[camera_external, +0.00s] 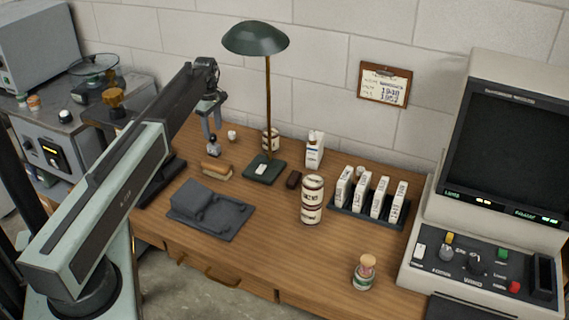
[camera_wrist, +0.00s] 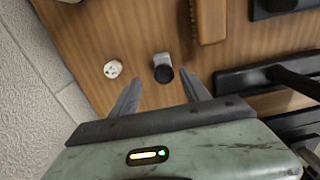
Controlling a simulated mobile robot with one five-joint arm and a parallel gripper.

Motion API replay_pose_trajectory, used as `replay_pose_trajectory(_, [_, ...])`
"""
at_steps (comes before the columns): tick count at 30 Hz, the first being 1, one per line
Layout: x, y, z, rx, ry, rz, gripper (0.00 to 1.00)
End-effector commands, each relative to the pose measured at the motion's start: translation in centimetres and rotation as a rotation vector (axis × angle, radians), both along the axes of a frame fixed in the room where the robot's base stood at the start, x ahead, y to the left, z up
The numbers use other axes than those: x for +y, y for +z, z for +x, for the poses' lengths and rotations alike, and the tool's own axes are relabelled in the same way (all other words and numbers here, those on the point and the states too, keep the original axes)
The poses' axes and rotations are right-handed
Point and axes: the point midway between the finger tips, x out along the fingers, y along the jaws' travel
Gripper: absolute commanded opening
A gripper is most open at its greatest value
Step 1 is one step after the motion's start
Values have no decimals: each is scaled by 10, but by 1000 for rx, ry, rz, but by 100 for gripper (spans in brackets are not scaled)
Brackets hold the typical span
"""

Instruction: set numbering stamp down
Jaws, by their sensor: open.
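The numbering stamp, as I take it, is a small upright piece with a dark round knob and a paler lower part (camera_external: 213,147). It stands on the wooden desk (camera_external: 270,237) toward the back left. In the wrist view the open fingers of my gripper (camera_wrist: 161,80) lie to either side of the stamp, with space between. I cannot tell how far the fingertips are above it.
A small white piece (camera_external: 232,136) stands beside the stamp. The front middle desk is clear.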

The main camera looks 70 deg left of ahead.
Motion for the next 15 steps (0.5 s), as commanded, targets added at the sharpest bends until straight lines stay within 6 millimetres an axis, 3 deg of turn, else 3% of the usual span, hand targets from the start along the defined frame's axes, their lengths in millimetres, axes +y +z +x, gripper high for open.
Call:
replay_pose_trajectory(8, [-1,-29,-1,0,-2,3,55])
replay_pose_trajectory(15, [-2,-37,-2,0,-3,4,55])
